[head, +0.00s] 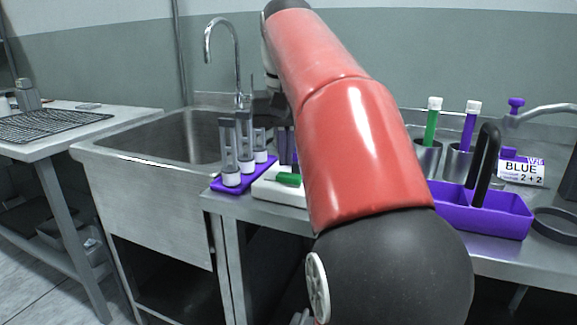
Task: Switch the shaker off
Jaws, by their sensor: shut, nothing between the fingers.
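The white device (277,192), which looks like the shaker, sits on the steel bench just right of the sink. A green part (289,180), perhaps its switch, shows on its front. My red arm hides its right side. Dark upright pieces stand above it, partly hidden, and I cannot tell what they are. My gripper (279,106) shows only in part behind my arm, above the device. It looks shut and empty, and apart from the green part.
A purple rack (243,183) with several capped tubes stands left of the device. A purple caddy (482,216) with a black handle, steel cups with green and purple tubes, and a BLUE label (521,170) are at right. The sink (166,142) and faucet are at left.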

